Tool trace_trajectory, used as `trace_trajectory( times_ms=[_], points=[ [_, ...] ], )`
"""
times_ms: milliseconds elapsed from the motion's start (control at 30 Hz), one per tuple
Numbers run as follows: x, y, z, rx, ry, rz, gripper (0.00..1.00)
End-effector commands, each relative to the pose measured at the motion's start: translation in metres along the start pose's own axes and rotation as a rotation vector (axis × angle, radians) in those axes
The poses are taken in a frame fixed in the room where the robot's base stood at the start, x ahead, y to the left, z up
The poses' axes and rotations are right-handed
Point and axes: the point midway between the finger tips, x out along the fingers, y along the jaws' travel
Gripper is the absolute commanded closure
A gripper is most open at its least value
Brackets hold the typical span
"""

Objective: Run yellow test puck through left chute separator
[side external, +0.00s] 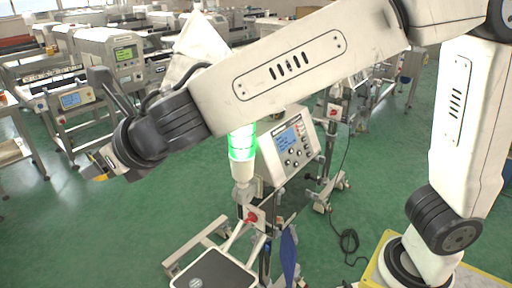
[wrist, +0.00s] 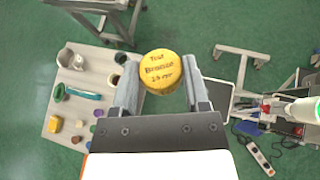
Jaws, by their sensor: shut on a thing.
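The yellow test puck (wrist: 160,68) is between the two fingers of my gripper (wrist: 161,80) in the wrist view. Dark lettering on its face begins with "Test". My gripper is shut on it and holds it in the air above the floor. In the side view my gripper (side external: 104,164) is at the left, with a small bit of yellow at its tip. The separator machine has a control panel (side external: 287,145) and a lit green lamp (side external: 242,142) right of my gripper. My forearm hides part of the machine, and I cannot make out the left chute.
In the wrist view, a pale table (wrist: 98,55) at left holds a jug, cups and several small coloured pieces. A dark flat tray (side external: 214,272) stands low in front of the machine. Other machines (side external: 110,55) fill the background. Green floor (side external: 90,235) is open at left.

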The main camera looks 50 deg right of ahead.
Motion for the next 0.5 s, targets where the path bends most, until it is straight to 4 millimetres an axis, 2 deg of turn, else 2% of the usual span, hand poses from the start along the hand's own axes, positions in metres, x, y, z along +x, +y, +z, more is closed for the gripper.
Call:
trace_trajectory(
  times_ms=[267, 500],
  points=[
    [0.002, -0.023, 0.044, 0.037, 0.010, -0.056, 1.00],
    [0.014, -0.069, 0.089, 0.103, 0.029, -0.163, 1.00]
  ],
)
